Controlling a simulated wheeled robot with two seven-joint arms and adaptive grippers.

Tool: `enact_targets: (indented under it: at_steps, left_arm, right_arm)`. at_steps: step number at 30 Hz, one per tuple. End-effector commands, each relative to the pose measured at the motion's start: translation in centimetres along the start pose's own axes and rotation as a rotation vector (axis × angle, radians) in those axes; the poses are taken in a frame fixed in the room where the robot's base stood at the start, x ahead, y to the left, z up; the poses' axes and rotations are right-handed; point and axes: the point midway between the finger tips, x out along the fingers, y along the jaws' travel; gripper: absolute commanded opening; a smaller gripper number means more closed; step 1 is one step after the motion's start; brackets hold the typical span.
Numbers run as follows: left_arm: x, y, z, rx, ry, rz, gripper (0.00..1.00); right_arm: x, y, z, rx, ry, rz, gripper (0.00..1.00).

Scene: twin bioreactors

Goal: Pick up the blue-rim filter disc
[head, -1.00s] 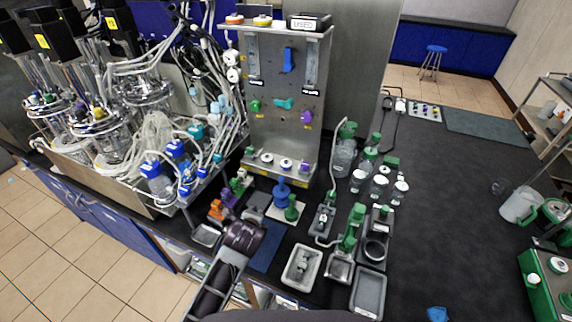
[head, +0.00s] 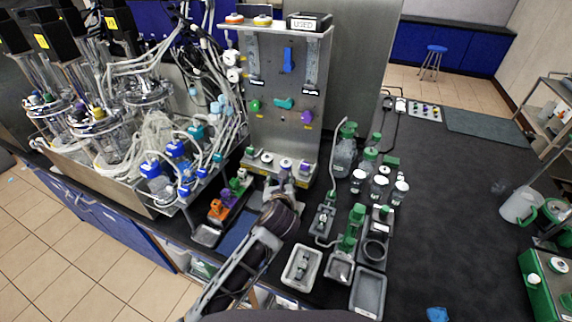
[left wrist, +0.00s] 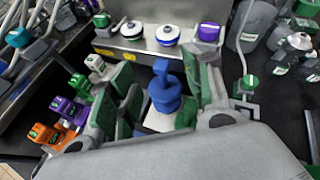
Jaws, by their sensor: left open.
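The blue-rim filter disc (left wrist: 168,35) has a white top and sits on the metal ledge in the left wrist view. It shows small on the same ledge in the head view (head: 286,163). A similar white disc (left wrist: 132,29) with a darker rim sits to its left. My left gripper (left wrist: 165,78) is open in front of the ledge, short of the disc and apart from it. A blue knobbed piece (left wrist: 163,92) on a white pad shows between its green-padded fingers. In the head view my left gripper (head: 284,184) partly hides that area. My right gripper is not in view.
A green block (left wrist: 101,20) and a purple block (left wrist: 208,32) flank the discs. Orange, purple, green and white pieces (head: 216,208) stand left of my left arm. Green-topped bottles (head: 380,184) and grey trays (head: 301,266) stand to the right. The bench further right is mostly clear.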

Motion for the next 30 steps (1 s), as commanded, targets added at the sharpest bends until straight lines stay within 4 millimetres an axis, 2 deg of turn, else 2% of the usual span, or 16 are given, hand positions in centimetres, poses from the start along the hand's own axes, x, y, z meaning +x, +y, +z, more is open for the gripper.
enact_targets:
  at_steps: [3, 9, 22, 30]
  left_arm:
    - [0.1, -1.0, 0.9, 0.096, -0.032, -0.012, 0.50]
    - [0.1, -1.7, 1.5, 0.171, -0.055, -0.017, 0.50]
    - [0.3, -1.7, 1.5, 0.173, -0.055, -0.017, 0.50]
    - [2.0, -1.8, 1.6, 0.172, -0.055, -0.017, 0.50]
  right_arm:
    - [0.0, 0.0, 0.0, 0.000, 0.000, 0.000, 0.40]
    - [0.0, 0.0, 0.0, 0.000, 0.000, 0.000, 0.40]
    - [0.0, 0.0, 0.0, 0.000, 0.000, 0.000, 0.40]
    - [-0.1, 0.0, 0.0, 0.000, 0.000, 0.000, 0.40]
